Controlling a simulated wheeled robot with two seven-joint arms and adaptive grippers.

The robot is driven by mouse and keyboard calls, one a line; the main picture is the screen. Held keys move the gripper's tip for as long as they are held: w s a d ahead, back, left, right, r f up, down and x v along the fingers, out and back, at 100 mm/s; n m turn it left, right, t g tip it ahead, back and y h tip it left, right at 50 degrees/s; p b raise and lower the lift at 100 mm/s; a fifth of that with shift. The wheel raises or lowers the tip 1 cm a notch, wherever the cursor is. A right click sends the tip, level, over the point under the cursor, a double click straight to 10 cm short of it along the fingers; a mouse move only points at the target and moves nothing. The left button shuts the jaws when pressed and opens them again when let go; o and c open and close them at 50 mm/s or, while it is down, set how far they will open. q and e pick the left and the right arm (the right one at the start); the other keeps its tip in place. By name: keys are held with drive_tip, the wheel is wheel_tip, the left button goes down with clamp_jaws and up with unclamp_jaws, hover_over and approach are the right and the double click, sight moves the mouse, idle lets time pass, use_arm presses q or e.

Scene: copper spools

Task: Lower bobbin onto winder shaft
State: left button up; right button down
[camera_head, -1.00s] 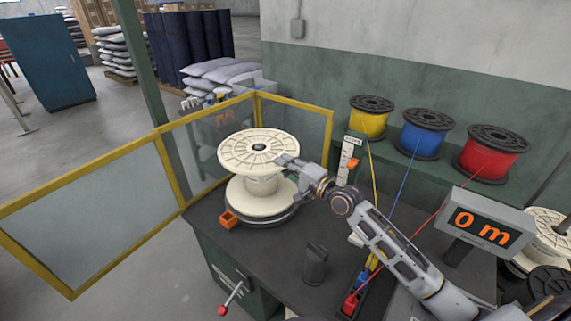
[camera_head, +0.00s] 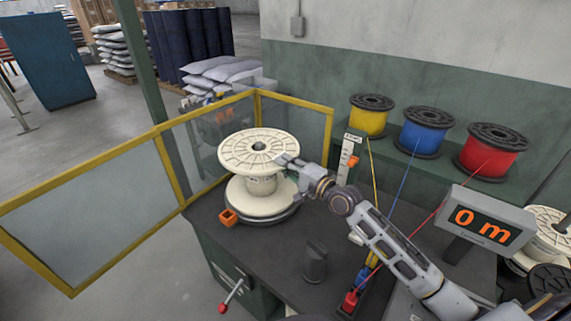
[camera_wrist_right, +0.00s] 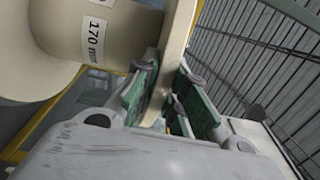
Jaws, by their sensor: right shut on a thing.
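A cream bobbin (camera_head: 262,184) stands upright over the dark round plate (camera_head: 262,220) of the winder, its top flange facing up with a dark centre hole. Its lower flange appears at or just above the plate; I cannot tell whether they touch. The winder shaft is hidden inside the bobbin. My right gripper (camera_head: 287,165) is shut on the right edge of the top flange. In the right wrist view the green-padded fingers (camera_wrist_right: 160,97) pinch the cream flange, and the bobbin's core (camera_wrist_right: 85,40) carries a "170 mm" label. My left gripper is not in view.
Yellow-framed guard panels (camera_head: 105,190) enclose the winder behind and left. An orange block (camera_head: 228,217) sits by the plate, a dark post (camera_head: 315,262) in front. Yellow, blue and red spools (camera_head: 492,150) stand on the back shelf, wires running down. A display (camera_head: 483,226) reads "0 m".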

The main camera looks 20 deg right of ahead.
idle(0.3)
drive_tip(key=c, duration=1.4)
unclamp_jaws()
drive_tip(key=shift+f, duration=0.3)
drive_tip(key=shift+r+v, duration=0.2)
drive_tip(key=shift+v, duration=3.6)
drive_tip(key=shift+f, duration=0.1)
